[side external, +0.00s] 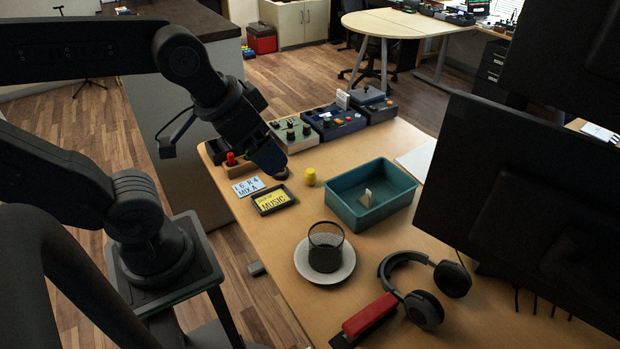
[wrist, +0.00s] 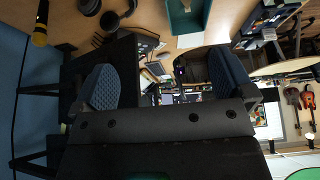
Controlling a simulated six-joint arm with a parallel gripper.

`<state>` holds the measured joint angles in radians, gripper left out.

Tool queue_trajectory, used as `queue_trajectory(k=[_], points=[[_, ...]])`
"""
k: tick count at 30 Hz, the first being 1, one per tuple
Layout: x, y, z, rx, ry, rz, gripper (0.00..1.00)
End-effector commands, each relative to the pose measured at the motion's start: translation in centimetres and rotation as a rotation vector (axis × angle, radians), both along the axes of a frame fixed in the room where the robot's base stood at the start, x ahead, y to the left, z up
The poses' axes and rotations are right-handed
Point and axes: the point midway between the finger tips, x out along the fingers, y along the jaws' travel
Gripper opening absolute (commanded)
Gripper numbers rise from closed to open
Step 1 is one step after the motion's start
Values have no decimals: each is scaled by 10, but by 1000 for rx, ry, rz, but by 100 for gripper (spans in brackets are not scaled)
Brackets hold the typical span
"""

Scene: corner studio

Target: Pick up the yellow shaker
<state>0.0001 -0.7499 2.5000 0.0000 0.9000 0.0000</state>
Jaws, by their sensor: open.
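The yellow shaker (side external: 310,178) is small and stands on the wooden desk, just left of the teal tray (side external: 345,208), in the side view. My gripper (side external: 272,160) is above the desk's far left part, to the left of the shaker and apart from it. In the wrist view my gripper (wrist: 165,82) shows two blue textured fingers spread wide with nothing between them. I cannot make out the shaker in the wrist view.
Sign cards (side external: 272,199) lie left of the shaker. Boxes with knobs (side external: 335,122) line the back edge. A mesh cup (side external: 326,248) on a saucer (side external: 343,271), headphones (side external: 425,308) and a large monitor (side external: 530,190) are nearer. A small pale piece (side external: 367,198) is in the tray.

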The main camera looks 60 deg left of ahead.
Motion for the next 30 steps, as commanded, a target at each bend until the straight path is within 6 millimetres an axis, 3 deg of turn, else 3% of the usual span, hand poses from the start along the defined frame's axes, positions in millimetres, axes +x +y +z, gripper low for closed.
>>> queue_trajectory(k=[4, 13, 22, 26, 30], points=[[0, 0, 0, 0, 0, 0, 100], [0, 0, 0, 0, 0, 0, 71], [4, 2, 0, 1, 4, 17, 71], [27, 15, -5, 8, 22, 97, 71], [71, 42, -18, 19, 45, 247, 71]])
